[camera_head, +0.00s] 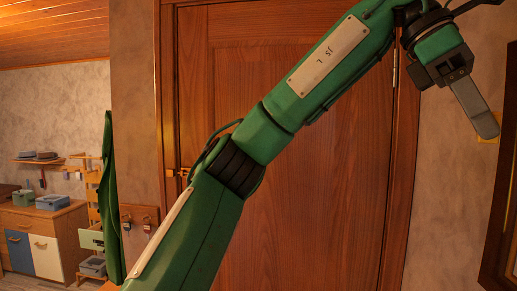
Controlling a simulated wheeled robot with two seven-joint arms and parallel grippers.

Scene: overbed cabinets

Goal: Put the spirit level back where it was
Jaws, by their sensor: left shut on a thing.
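My left arm rises from the bottom left to the upper right. My left gripper (476,112) points down and right, near the right wall. Its grey fingers are shut. A small yellow piece, which looks like part of the spirit level (489,141), shows at the fingertips. The rest of it is hidden behind the fingers, so its shape and tilt cannot be told. My right gripper is not in view.
A closed wooden door (345,190) stands behind my arm. A dark wooden frame (498,225) borders the right edge, close to my left gripper. At far left are a cabinet (42,243) with boxes on top, a wall shelf (40,160) and a green hanging cloth (109,215).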

